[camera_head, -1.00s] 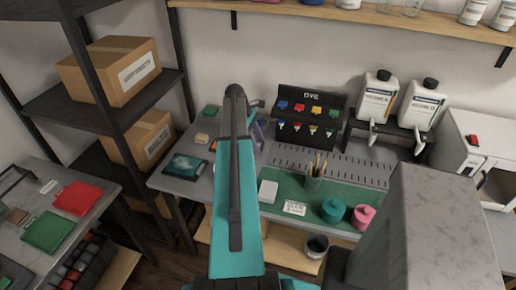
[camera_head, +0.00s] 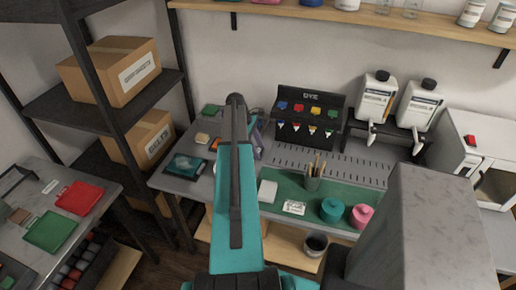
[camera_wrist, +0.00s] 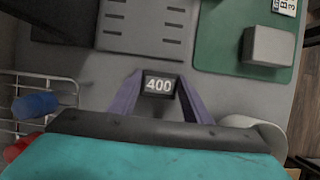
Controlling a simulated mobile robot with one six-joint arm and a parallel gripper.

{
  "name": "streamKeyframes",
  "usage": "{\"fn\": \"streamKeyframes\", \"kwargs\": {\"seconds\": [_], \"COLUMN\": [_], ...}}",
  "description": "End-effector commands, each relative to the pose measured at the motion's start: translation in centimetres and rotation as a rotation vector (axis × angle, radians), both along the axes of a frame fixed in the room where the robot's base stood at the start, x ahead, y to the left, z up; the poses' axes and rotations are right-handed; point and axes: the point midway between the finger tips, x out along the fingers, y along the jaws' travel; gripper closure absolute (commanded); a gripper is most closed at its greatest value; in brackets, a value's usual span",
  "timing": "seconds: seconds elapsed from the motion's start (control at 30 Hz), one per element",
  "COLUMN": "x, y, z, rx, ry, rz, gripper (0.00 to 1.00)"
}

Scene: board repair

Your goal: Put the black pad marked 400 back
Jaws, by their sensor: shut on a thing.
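The black pad marked 400 (camera_wrist: 159,86) is between the two purple fingers of my gripper (camera_wrist: 159,92) in the wrist view, its white number facing the camera. My gripper is shut on it, over the grey bench top (camera_wrist: 215,97). I cannot tell whether the pad touches the bench.
A green mat (camera_wrist: 225,60) with a pale block (camera_wrist: 268,46) lies beyond the pad. A wire rack (camera_wrist: 45,98) holds a blue roll (camera_wrist: 36,105). The DYE stand (camera_head: 308,120), brush cup (camera_head: 313,180), teal jar (camera_head: 332,209) and pink jar (camera_head: 361,215) stand on the bench.

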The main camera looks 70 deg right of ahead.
Motion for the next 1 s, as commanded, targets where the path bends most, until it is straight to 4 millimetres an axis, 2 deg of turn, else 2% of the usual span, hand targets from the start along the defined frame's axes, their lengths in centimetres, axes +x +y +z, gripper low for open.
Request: {"fn": "streamKeyframes", "kwargs": {"seconds": [0.3, 0.33, 0.43, 0.77, 1.0], "x": [0.03, 0.03, 0.04, 0.05, 0.36], "y": [0.02, 0.02, 0.02, 0.02, 0.02], "z": [-0.29, -0.31, -0.28, -0.18, 0.65], "rx": [0.0, 0.0, 0.0, 0.0, -0.001], "ry": [0.0, 0.0, 0.0, 0.0, 0.0], "rz": [0.0, 0.0, 0.0, 0.001, 0.001], "gripper": [0.84, 0.54, 0.37, 0.37, 0.37]}}
